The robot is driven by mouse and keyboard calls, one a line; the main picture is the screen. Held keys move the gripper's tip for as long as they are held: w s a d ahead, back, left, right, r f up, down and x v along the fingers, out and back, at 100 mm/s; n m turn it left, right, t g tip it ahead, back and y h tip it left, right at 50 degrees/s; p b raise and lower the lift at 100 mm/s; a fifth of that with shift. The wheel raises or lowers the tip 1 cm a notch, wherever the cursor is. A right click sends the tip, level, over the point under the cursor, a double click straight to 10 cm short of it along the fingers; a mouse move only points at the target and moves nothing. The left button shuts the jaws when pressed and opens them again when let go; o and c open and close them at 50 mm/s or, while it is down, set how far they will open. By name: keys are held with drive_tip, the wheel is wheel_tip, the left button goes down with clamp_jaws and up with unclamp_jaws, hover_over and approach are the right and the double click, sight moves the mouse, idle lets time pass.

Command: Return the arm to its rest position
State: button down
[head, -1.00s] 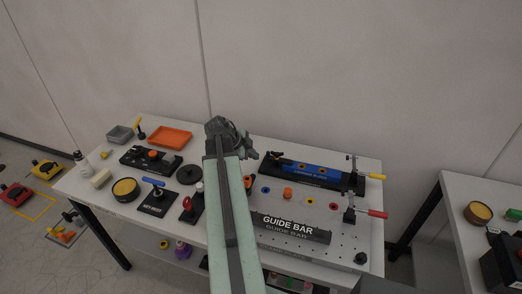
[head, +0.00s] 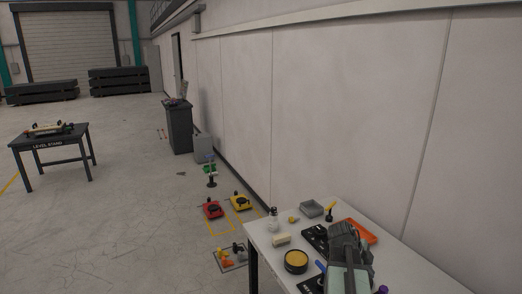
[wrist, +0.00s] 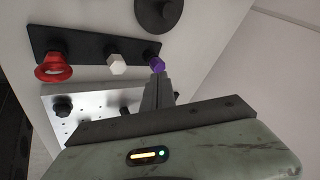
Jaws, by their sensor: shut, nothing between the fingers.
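My arm reaches over the white workbench (head: 262,240) from the bottom of the head view. Its far end is seen from behind there, so the fingers are hidden. In the wrist view my gripper (wrist: 158,82) is shut with nothing held. Its narrow fingertips appear close to a purple knob on a black strip; I cannot tell whether they touch. The strip (wrist: 88,53) also bears a white hexagonal knob (wrist: 117,64) and a red mushroom button (wrist: 54,67).
An orange tray (head: 361,231), a grey bin (head: 311,208) and a round tan-topped tin (head: 296,261) stand around the arm. The wall is close behind the bench. Open floor extends left toward the level stand (head: 52,141).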

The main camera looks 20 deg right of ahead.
drive_tip(key=w+a+n, duration=0.1)
drive_tip(key=w+a, duration=0.1)
drive_tip(key=a, duration=0.2)
drive_tip(key=w+a+f+n+t, duration=0.1)
drive_tip(key=w+a, duration=0.2)
drive_tip(key=a, duration=0.1)
drive_tip(key=w+a+n, duration=0.1)
drive_tip(key=w+a, duration=0.2)
drive_tip(key=a, duration=0.2)
drive_tip(key=shift+w+f+n+t+y, duration=0.1)
drive_tip(key=shift+f+n+t+y, duration=0.2)
drive_tip(key=shift+y, duration=0.1)
drive_tip(key=a+f+n+y, duration=0.1)
drive_tip(key=a+n+y, duration=0.2)
drive_tip(key=a+n, duration=1)
drive_tip(key=a+f+n+y, duration=0.2)
drive_tip(key=a+n, duration=1)
drive_tip(key=a, duration=0.8)
drive_tip(key=shift+w+a+f+n+y+b, duration=0.15)
drive_tip(key=shift+w+f+n+y+b, duration=0.1)
drive_tip(key=shift+w+n+y+b, duration=0.2)
drive_tip(key=shift+s, duration=0.15)
